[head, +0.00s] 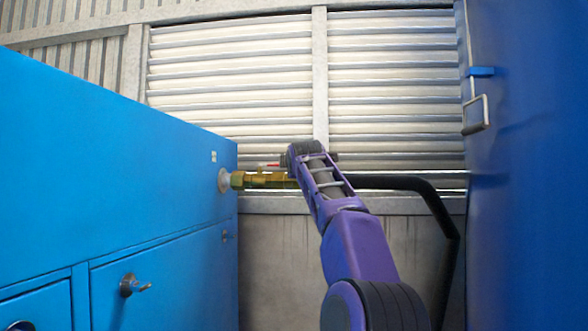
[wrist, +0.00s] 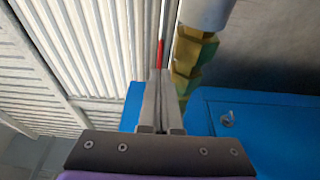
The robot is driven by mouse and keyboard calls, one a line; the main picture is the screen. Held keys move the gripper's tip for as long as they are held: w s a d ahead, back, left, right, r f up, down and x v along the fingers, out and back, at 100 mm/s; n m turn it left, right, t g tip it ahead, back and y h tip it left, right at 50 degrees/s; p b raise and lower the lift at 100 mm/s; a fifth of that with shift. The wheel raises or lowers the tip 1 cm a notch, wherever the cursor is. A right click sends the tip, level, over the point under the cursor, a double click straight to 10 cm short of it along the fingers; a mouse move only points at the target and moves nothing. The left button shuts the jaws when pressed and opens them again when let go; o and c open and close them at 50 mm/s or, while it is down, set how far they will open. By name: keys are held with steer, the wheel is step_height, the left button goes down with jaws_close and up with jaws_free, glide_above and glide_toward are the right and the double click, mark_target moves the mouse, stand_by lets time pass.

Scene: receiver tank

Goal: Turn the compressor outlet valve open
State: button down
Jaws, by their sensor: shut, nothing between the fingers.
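The compressor outlet valve (head: 265,180) is a brass fitting on the right end of the blue compressor cabinet (head: 120,165). Its red lever (head: 270,165) shows as a thin strip just above the brass, its right part hidden behind my wrist. In the wrist view the brass valve body (wrist: 190,55) is right of my fingers, and the red lever (wrist: 160,52) appears just beyond their tips. My gripper (wrist: 160,75) is shut and empty, close to the lever. I cannot tell whether it touches the lever. The fingers are hidden in the head view.
A black hose (head: 400,182) runs right from behind my wrist, then bends down. A blue tank (head: 530,170) with a metal hasp (head: 476,114) stands at the right. A louvred wall (head: 230,80) closes the back. A cabinet door latch (head: 132,286) juts out at lower left.

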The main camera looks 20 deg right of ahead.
steer(key=s+d+b, duration=0.2)
steer(key=s+d, duration=0.5)
steer(key=shift+d+b, duration=0.3)
steer(key=shift+w, duration=0.1)
